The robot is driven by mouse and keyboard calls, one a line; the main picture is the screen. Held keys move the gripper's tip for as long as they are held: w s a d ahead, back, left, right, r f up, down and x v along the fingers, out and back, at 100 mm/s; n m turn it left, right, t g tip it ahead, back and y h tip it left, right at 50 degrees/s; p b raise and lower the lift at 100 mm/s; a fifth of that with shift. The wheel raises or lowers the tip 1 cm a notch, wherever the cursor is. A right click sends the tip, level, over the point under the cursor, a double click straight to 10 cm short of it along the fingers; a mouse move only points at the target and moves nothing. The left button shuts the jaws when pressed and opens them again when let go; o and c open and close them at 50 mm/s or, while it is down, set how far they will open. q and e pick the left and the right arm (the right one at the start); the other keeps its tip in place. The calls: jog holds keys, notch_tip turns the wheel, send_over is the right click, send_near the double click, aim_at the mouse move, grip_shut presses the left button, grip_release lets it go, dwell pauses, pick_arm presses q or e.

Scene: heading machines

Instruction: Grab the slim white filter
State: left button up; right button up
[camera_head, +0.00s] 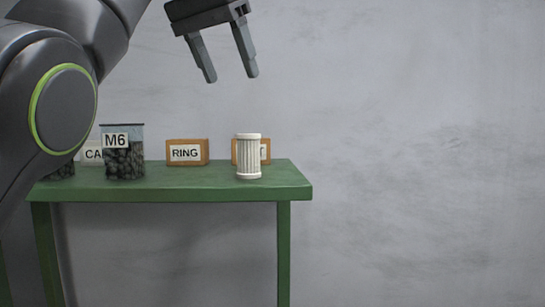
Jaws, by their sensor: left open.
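The slim white filter (248,157) is a pleated white cylinder with a cap at each end. It stands upright near the right end of the green table (180,188). My left gripper (231,78) is open and empty. It hangs above and slightly left of the filter, clear of it, with its fingers pointing down. My right gripper is not in view.
A jar labelled M6 (124,163) with dark pieces stands left on the table. A wooden box labelled RING (187,152) stands mid-table. Another wooden box (266,146) is partly hidden behind the filter. A grey wall (420,150) is behind.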

pick_arm(q)
notch_tip(320, 180, down, 3)
jog(key=s+a+b, duration=0.1)
jog(key=b, duration=0.2)
send_over(249, 152)
jog(key=a, duration=0.1)
notch_tip(249, 152, down, 6)
jog(key=shift+s+r, duration=0.1)
jog(key=shift+r, duration=0.1)
jog(key=shift+w+d+f, duration=0.15)
jog(key=shift+w+f, duration=0.3)
jog(key=shift+f, duration=0.05)
jog(key=shift+s+f, duration=0.1)
jog(key=shift+a+f, duration=0.3)
jog(key=shift+f, duration=0.05)
jog(key=x, duration=0.4)
jog(key=shift+b, duration=0.3)
jog(key=shift+f, duration=0.2)
jog(key=shift+r, duration=0.1)
jog(key=shift+s, duration=0.15)
jog(key=c, duration=1.1)
jog(key=shift+o, duration=0.2)
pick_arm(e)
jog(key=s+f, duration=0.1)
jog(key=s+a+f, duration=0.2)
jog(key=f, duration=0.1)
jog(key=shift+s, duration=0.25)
